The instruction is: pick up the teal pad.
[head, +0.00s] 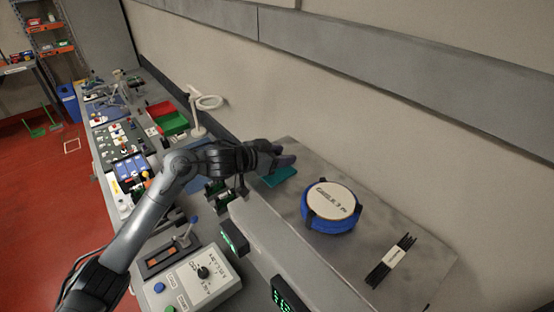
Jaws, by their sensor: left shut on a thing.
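The teal pad (280,177) is a small flat piece at the far left end of the grey bench top. My left gripper (284,160) is right at the pad, over its upper edge, and is shut on it. The fingers hide part of the pad. I cannot tell whether the pad is clear of the surface or still touches it. My left arm reaches in from the lower left. My right gripper does not show in the head view.
A round blue-sided object with a cream top (332,203) stands right of the pad. Dark sticks in a pale band (390,261) lie farther right. A grey control box (200,281) stands below. Red (160,109) and green (173,124) bins are behind. The bench between blue object and sticks is clear.

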